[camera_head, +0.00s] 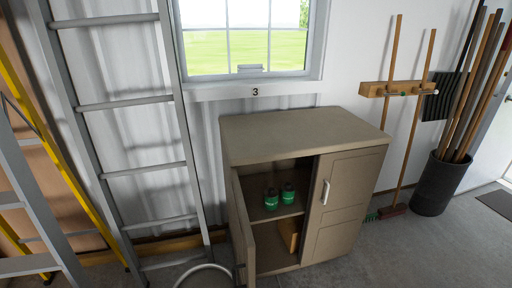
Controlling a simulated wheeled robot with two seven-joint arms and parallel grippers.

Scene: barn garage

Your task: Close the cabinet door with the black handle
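A tan cabinet (290,132) stands against the wall below the window. Its left door (244,232) is swung open toward me and seen nearly edge-on. A small dark part shows low at that door's outer edge, but I cannot tell whether it is a black handle. The right door (347,205) is shut and has a pale, whitish handle (325,192). Inside, two green-and-dark bottles (271,199) stand on the shelf, and a brown board-like item (289,234) is below. Neither of my grippers is in view.
A grey ladder (128,100) leans on the wall to the left, near a yellow ladder (58,165). A pale curved rim (205,267) lies at the bottom, close to the open door. Brooms and a black bin (437,184) with poles stand right. Floor is clear front right.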

